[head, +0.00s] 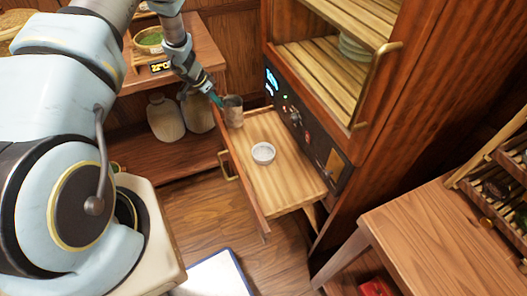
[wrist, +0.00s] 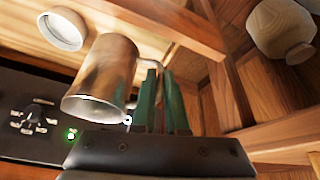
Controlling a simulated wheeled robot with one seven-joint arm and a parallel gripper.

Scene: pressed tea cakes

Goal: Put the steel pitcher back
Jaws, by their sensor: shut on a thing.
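The steel pitcher (head: 233,115) is at the far left corner of the pulled-out drawer (head: 286,168) in the head view. I cannot tell whether its base touches the drawer floor. My gripper (head: 217,100) is to the left of the pitcher, shut on its handle. In the wrist view the pitcher (wrist: 103,75) appears tilted, with its handle between the green fingers of my gripper (wrist: 160,80). The pitcher's inside is hidden in the wrist view.
A small white bowl (head: 263,153) sits in the drawer; the drawer floor around it is bare. The wooden cabinet (head: 380,110) with a control panel (head: 300,125) rises behind. A shelf with jars (head: 165,117) stands at left, a wooden table (head: 440,235) at right.

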